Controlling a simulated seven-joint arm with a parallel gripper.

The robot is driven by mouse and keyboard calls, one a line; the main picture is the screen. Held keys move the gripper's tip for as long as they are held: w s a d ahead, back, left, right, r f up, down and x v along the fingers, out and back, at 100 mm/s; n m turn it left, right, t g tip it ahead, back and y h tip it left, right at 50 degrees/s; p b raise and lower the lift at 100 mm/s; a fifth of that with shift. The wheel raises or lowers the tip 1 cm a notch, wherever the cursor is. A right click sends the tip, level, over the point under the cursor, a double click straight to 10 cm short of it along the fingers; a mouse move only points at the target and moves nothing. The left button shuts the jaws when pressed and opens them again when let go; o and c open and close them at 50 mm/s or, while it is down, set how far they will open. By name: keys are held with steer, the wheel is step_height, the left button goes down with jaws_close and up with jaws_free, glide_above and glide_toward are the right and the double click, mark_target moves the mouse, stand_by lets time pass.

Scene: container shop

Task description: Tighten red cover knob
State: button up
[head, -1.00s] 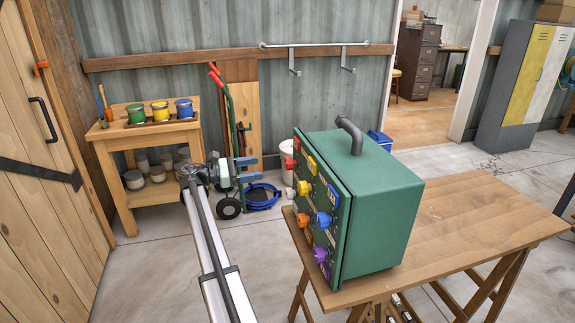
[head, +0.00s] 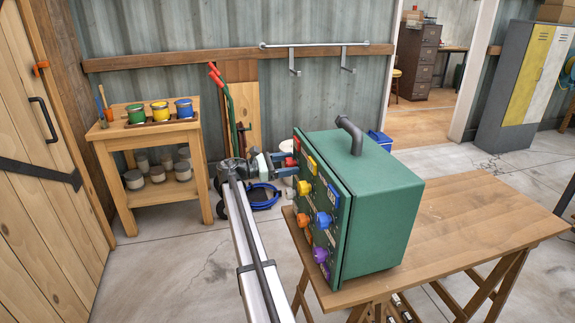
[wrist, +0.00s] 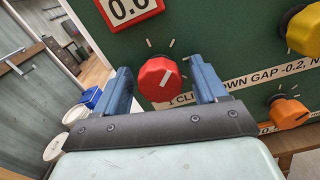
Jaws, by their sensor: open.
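The red cover knob (wrist: 158,79) is on the front panel of the green box (head: 386,205), under a red-framed display (wrist: 130,8). Its white pointer line shows on its face, with tick marks around it. In the head view the red knob (head: 290,162) is small, at the panel's far edge. My gripper (wrist: 160,68) is open, with one blue finger to the left of the knob and one to its right. A gap shows on both sides, so it is not gripping. In the head view my gripper (head: 281,160) is close in front of the panel; contact cannot be told.
A yellow knob (wrist: 304,30) and an orange knob (wrist: 288,112) sit right of the red one. Blue and purple knobs are lower on the panel. The box stands on a wooden table (head: 480,225). A bench (head: 150,137) with paint pots stands behind left.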

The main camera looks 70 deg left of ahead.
steer(key=shift+c, duration=0.4)
steer(key=c, duration=1)
steer(key=shift+o, duration=0.2)
steer(key=shift+m, duration=0.3)
steer(key=m, duration=0.4)
steer(key=shift+m, duration=2)
steer(key=o, duration=1)
